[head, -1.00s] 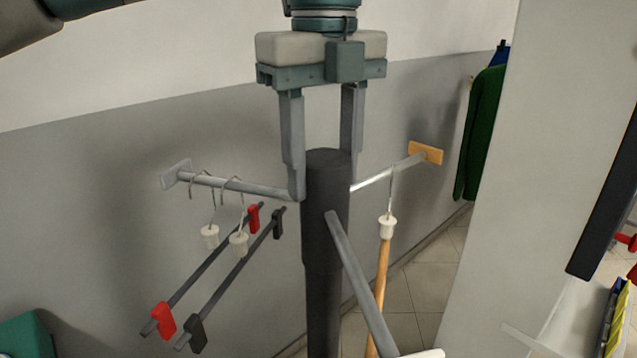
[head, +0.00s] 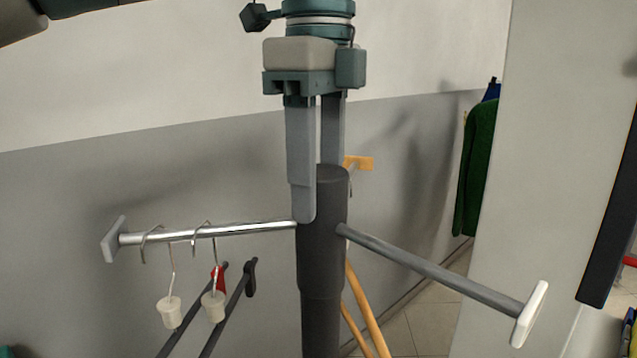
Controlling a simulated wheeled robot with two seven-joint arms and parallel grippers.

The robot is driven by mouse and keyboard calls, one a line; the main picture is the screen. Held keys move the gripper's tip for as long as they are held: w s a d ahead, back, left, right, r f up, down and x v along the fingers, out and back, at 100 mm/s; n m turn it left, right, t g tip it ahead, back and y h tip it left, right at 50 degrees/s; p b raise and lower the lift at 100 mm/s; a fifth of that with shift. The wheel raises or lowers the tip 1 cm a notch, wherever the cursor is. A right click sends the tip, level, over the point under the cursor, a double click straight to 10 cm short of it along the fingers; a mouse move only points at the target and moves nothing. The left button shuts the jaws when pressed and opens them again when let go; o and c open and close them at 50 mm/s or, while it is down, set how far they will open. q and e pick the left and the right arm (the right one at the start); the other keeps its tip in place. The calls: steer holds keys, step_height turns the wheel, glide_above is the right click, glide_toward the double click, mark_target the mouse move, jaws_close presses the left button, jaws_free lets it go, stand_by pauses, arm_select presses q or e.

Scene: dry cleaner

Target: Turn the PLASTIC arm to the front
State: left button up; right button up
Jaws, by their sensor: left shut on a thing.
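A dark upright post (head: 322,265) stands in the middle of the head view, with several rail arms reaching out from it. My left gripper (head: 318,200) comes down from above and is shut on the post's top, one finger in front and the other partly hidden behind. One rail (head: 220,231) points left, ends in a grey plate (head: 114,239) and carries clip hangers. A bare rail (head: 430,267) points to the front right and ends in a white plate (head: 530,313). An orange plate (head: 358,163) shows behind the post. No PLASTIC lettering is readable. My right gripper is not in view.
Hangers with white collars (head: 171,311) hang from the left rail. Wooden hanger parts (head: 367,310) show behind the post. A grey wall stands behind, a pale pillar (head: 490,220) at the right. A green garment (head: 476,165) hangs beyond.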

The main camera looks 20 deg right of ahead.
arm_select(q)
steer(key=shift+r, duration=0.15)
steer(key=o, duration=1.5)
steer(key=shift+w, duration=0.1)
steer(key=shift+r, duration=0.3)
step_height(320, 180, up, 17)
steer(key=p, duration=0.5)
steer(key=shift+f, duration=0.15)
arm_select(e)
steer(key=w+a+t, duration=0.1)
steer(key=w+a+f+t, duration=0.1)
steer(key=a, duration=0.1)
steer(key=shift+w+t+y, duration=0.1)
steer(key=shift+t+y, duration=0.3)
